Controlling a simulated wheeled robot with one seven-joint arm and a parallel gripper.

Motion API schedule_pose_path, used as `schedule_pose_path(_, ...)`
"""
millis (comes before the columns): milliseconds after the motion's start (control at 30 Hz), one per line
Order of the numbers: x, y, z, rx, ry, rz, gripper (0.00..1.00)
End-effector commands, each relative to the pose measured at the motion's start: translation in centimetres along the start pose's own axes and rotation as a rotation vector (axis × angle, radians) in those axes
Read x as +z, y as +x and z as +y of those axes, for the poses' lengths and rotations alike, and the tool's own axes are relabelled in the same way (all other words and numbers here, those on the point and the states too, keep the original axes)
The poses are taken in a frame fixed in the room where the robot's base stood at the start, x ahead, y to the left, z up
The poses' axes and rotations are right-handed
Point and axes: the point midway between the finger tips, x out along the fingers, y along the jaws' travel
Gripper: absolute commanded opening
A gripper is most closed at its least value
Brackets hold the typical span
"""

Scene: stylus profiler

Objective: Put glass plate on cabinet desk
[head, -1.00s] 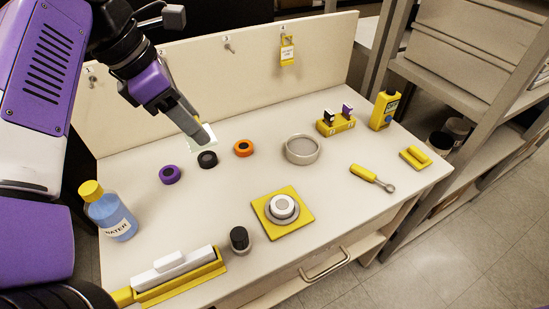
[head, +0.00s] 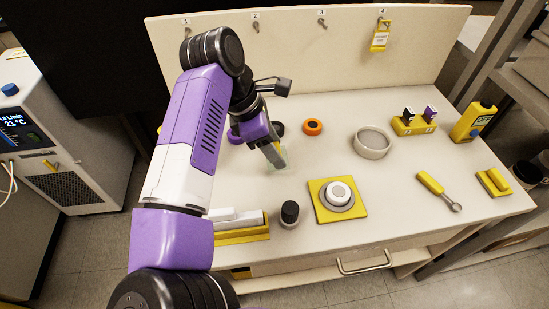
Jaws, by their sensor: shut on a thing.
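My gripper (head: 277,160) is shut on the glass plate (head: 283,159), a small clear pale-green pane that is hard to see against the white top. It is over the cabinet desk (head: 330,240), left of its middle. I cannot tell whether the plate touches the surface. My gripper is above and left of the yellow square base with a round white puck (head: 338,194) in the picture. My arm covers part of the desk's left side.
A yellow rack (head: 414,125) stands at the back right. The top between the plate and the dish is clear.

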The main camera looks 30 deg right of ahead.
Motion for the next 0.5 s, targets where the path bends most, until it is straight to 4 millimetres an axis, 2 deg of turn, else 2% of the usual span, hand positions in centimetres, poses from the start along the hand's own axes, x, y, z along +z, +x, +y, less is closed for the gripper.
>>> schedule_pose_path(167,-0.5,1.3,-0.1,-0.002,-0.002,-0.002,0.0)
schedule_pose_path(333,-1.4,3.6,-0.1,-0.002,-0.003,-0.002,0.0)
schedule_pose_path(500,-1.7,4.0,-0.1,0.0,0.0,0.0,0.0)
